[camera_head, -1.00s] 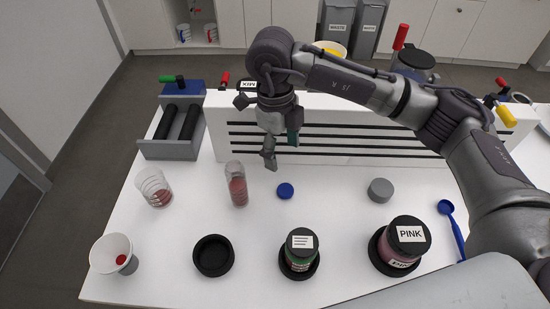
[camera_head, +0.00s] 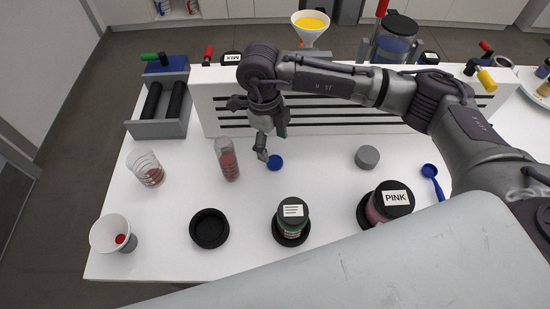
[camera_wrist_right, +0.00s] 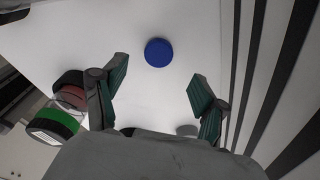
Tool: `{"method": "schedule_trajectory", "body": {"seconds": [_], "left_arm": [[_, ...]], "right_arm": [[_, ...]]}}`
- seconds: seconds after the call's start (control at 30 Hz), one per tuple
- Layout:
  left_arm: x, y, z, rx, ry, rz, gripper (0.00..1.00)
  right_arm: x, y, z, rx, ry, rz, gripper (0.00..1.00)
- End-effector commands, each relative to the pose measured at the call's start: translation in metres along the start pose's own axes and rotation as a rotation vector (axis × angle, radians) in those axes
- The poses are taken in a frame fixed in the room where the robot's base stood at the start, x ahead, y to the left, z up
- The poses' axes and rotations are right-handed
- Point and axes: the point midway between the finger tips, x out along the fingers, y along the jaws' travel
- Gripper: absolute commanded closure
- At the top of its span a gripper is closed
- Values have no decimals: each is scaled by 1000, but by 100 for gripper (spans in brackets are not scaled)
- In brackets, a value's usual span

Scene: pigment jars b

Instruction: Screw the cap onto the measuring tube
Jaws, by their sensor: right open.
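The blue cap (camera_head: 275,162) lies flat on the white table; it also shows in the right wrist view (camera_wrist_right: 158,52). The measuring tube (camera_head: 228,164), clear with red powder in its lower part, stands upright and uncapped to the left of the cap. My right gripper (camera_head: 268,147) is open and empty just behind and above the cap. In the right wrist view its two green-padded fingers (camera_wrist_right: 160,88) are spread, with the cap beyond them and no finger touching it. My left gripper is out of view.
A clear beaker (camera_head: 147,168) and a white cup (camera_head: 112,233) stand left. A black ring holder (camera_head: 209,228), a green jar (camera_head: 291,222) and the PINK jar (camera_head: 388,204) stand in front. A grey lid (camera_head: 367,157) and blue scoop (camera_head: 432,180) lie right. The slotted white block (camera_head: 215,118) stands behind.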

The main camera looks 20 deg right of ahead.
Motion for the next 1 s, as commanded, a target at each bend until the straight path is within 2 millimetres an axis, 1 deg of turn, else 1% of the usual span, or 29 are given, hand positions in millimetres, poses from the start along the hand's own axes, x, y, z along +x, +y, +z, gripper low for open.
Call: {"method": "schedule_trajectory", "body": {"seconds": [0.13,0.37,0.47,0.57,0.67,0.7,0.8,1.0], "left_arm": [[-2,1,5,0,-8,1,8],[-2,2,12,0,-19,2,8],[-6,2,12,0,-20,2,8],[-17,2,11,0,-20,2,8],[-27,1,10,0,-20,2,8],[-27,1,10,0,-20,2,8],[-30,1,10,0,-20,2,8],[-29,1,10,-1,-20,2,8]], "right_arm": [[8,0,0,-1,0,-1,28],[9,0,0,-1,-1,-1,28],[11,0,0,-1,2,0,28],[21,1,-1,0,4,1,28],[36,3,-1,1,5,2,28],[44,2,0,1,3,1,28],[55,2,0,0,1,1,28],[60,2,1,-1,-3,-1,28]]}}
